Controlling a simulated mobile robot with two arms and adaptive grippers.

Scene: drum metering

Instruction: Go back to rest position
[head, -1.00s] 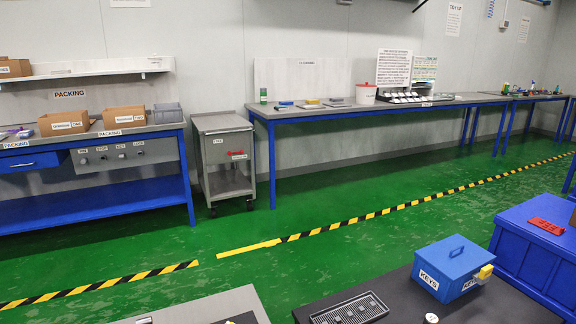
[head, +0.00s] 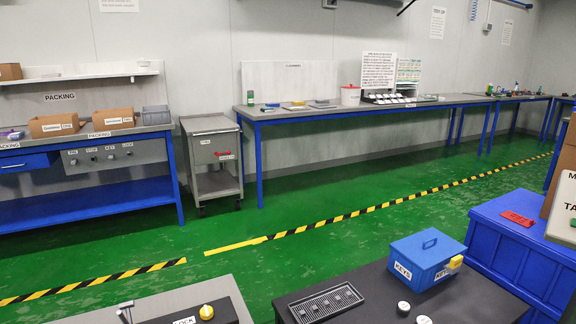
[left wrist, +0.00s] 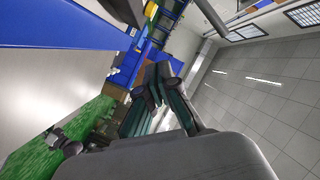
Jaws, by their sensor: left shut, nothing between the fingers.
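My left gripper (left wrist: 152,92) shows in the left wrist view, with dark fingers in the middle of the picture. Its fingers are shut with nothing held between them. It is in the air, clear of any object that I can make out. Neither gripper shows in the head view. My right gripper is not in view.
Close in front are a dark bench with a blue KEYS box (head: 426,262) and a drip tray (head: 325,303), and a grey bench with a LOCK box (head: 206,313). A blue crate (head: 510,255) stands right. Green floor (head: 330,185) is open beyond. A trolley (head: 210,150) stands by the wall.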

